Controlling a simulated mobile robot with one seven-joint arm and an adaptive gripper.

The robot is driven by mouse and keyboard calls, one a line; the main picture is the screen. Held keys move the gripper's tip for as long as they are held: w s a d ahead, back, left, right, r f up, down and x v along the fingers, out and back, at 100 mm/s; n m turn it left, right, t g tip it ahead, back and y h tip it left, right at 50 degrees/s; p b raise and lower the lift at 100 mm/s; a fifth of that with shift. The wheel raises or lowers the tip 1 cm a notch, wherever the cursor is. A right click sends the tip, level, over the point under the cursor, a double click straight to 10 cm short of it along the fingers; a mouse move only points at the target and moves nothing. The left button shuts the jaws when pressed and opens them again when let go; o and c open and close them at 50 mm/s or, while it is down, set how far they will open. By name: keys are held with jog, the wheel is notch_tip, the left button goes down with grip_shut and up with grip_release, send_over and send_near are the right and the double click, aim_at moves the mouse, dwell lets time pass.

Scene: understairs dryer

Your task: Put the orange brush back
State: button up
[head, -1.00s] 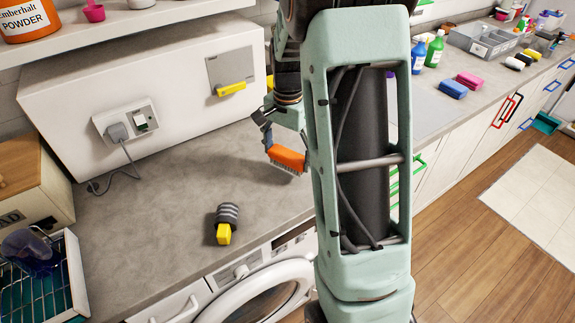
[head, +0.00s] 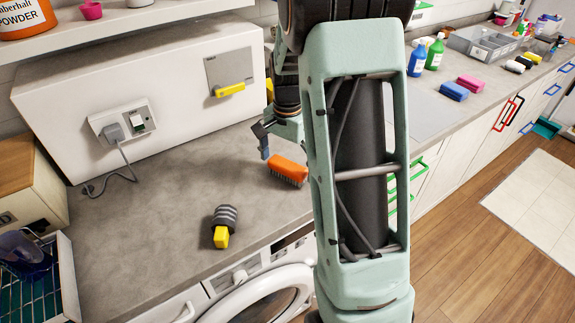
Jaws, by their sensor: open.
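The orange brush (head: 287,169) lies on the grey worktop (head: 160,200), with its dark bristles facing down and toward the front. My arm's upright link hides the worktop just to its right. My gripper (head: 265,148) is above and slightly left of the brush, partly hidden behind my arm. One finger shows, apart from the brush, and the gripper is open and empty.
A yellow brush with a grey striped part (head: 224,226) lies on the worktop nearer the front. Sponges (head: 454,91) and a grey tray (head: 478,41) stand at right.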

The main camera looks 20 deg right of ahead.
aim_at(288, 165)
notch_tip(288, 165, up, 12)
jog(key=shift+r+p, duration=0.2)
jog(key=shift+p, duration=0.15)
dwell(0.5)
